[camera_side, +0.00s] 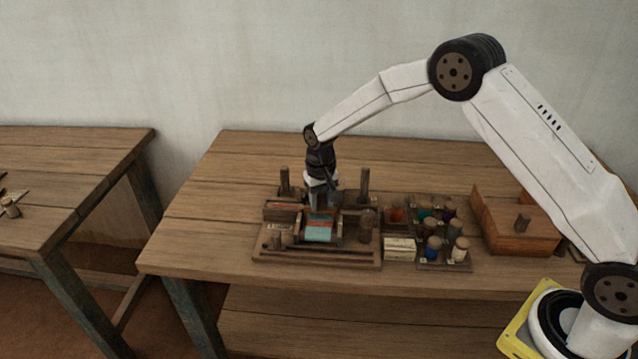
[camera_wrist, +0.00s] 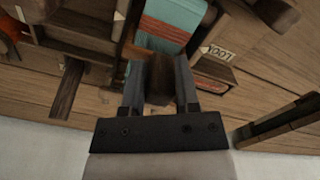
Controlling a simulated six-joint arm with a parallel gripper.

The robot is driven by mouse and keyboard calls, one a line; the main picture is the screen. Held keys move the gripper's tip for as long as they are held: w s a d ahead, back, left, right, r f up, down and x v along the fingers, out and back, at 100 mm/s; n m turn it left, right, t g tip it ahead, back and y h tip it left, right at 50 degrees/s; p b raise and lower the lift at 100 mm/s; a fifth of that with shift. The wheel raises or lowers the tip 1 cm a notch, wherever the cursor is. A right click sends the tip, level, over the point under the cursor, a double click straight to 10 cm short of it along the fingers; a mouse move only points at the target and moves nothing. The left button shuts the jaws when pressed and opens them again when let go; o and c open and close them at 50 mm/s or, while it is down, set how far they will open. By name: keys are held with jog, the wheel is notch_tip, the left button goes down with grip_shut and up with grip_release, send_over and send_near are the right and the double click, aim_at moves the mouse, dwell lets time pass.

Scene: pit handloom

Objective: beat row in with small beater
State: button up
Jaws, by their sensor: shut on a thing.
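The small loom (camera_side: 345,261) stands on the table, a wooden frame with upright posts. Its cloth (camera_side: 319,233) is teal and also shows in the wrist view (camera_wrist: 176,12), with a reddish band along the edge nearest my gripper. My gripper (camera_side: 323,204) points down over the far edge of the cloth. In the wrist view my gripper (camera_wrist: 158,66) is shut on a dark brown wooden piece, which looks like the small beater (camera_wrist: 159,82). The beater's working edge and its contact with the row are hard to make out. In the side view the gripper mostly hides it.
Several thread spools (camera_side: 432,246) stand in a rack right of the loom, beside a pale stack (camera_side: 399,249). A wooden box (camera_side: 513,232) sits farther right. Loom posts (camera_side: 365,185) rise close to my gripper. The table (camera_side: 200,225) is clear on the left.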

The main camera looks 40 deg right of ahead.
jog(key=shift+o, duration=0.2)
jog(key=shift+w+d, duration=0.8)
jog(key=shift+w, duration=0.3)
jog(key=shift+w+d, duration=0.8)
jog(key=shift+w, duration=0.25)
jog(key=o, duration=0.7)
jog(key=shift+o, duration=1.2)
jog(key=shift+d, duration=0.1)
jog(key=shift+r, duration=0.15)
notch_tip(320, 180, up, 6)
jog(key=shift+s+d+r, duration=0.1)
